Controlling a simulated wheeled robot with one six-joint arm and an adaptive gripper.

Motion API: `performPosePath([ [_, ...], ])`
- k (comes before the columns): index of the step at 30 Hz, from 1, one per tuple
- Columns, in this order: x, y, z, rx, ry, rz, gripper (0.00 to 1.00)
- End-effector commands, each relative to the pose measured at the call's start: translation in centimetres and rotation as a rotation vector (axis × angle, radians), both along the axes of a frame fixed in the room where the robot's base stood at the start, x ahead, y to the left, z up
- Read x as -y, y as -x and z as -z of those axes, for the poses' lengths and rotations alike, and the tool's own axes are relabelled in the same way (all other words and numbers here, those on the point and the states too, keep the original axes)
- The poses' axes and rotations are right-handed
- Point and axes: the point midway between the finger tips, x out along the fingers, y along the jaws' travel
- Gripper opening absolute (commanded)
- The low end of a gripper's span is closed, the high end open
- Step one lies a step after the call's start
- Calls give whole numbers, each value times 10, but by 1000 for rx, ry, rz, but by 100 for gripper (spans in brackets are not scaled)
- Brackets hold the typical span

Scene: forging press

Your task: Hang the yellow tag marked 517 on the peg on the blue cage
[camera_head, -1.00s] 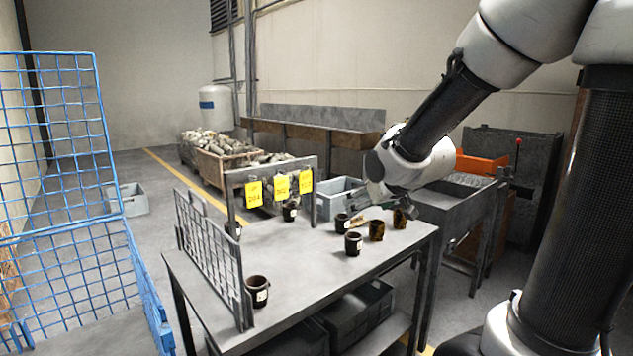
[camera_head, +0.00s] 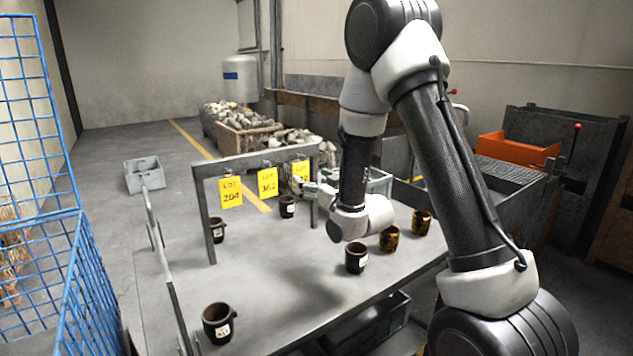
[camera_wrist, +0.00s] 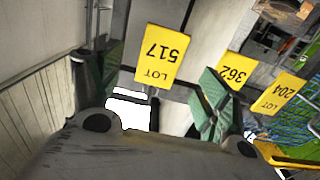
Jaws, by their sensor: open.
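The yellow tag marked 517 (camera_wrist: 160,55) hangs upside down in the wrist view; in the head view it (camera_head: 300,170) is the rightmost tag on the rack, partly covered by my gripper. My gripper (camera_head: 312,187) is open beside the rack's right end. In the wrist view its green-padded fingers (camera_wrist: 158,88) lie on either side of the 517 tag's lower part; I cannot tell whether they touch it. Yellow tags marked 362 (camera_head: 267,182) and 204 (camera_head: 230,192) hang to its left. The blue cage (camera_head: 45,210) is at the far left. I cannot make out its peg.
The tags hang from a grey rack bar (camera_head: 245,160) on a metal table (camera_head: 285,275). Several dark cups stand on the table, one (camera_head: 356,258) below my arm and one (camera_head: 218,323) near the front. A grey bin (camera_head: 145,175) sits on the floor between cage and table.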

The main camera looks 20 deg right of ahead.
Motion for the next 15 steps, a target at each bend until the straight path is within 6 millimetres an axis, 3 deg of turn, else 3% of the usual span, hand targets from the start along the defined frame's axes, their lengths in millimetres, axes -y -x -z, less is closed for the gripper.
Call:
performPosePath([
  [9,-15,-48,-1,1,0,1,77],
  [15,-19,-61,0,-1,-1,1,77],
])
